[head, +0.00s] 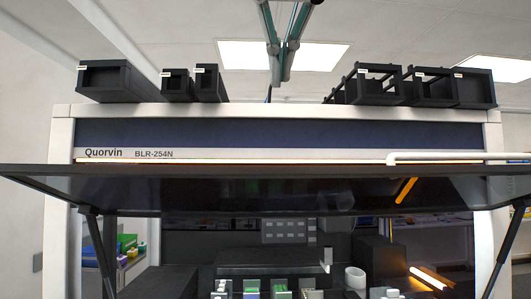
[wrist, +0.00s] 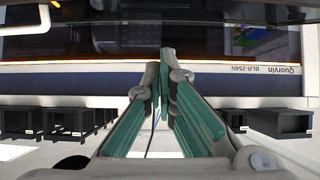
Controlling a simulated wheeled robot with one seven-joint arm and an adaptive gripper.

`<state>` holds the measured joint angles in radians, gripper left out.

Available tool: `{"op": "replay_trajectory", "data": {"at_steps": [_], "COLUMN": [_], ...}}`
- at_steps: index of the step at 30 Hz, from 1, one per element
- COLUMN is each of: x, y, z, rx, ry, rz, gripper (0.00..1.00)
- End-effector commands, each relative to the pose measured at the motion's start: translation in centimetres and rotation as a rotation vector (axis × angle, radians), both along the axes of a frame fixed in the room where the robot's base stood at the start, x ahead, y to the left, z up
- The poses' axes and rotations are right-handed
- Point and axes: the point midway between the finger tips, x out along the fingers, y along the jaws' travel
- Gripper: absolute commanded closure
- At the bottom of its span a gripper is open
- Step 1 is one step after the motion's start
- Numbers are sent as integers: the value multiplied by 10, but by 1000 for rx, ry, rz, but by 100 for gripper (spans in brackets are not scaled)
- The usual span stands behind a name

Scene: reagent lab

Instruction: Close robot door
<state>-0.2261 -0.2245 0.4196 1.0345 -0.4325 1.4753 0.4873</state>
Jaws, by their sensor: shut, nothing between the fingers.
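The robot door (head: 250,186) is a dark, glossy panel on the front of the white Quorvin BLR-254N cabinet (head: 57,150). It is raised and juts out over the open front, with a dark strut (head: 100,250) at each side. A white bar handle (head: 440,157) runs along its edge at the right. The dark panel (wrist: 225,45) also shows across the top of the wrist view, with the handle (wrist: 25,22) at upper left. My gripper (head: 279,78) is shut and empty, above the cabinet top in the head view and apart from the handle. Its fingertips (wrist: 163,52) meet in the wrist view.
Black bins (head: 103,80) stand on the cabinet roof at left, and more black racks (head: 375,85) at right. Inside the open cabinet are coloured labware (head: 280,288), a white cup (head: 355,277) and a dark box (head: 380,260). The roof's middle is clear.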

Motion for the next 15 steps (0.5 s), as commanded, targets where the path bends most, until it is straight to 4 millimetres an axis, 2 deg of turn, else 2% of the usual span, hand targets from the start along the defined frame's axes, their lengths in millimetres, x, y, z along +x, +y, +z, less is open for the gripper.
{"op": "replay_trajectory", "data": {"at_steps": [5,15], "x": [11,63], "y": [1,2], "z": [-6,-43], "rx": [3,2], "ry": [0,1], "rz": [-1,-2], "gripper": [100,100]}}
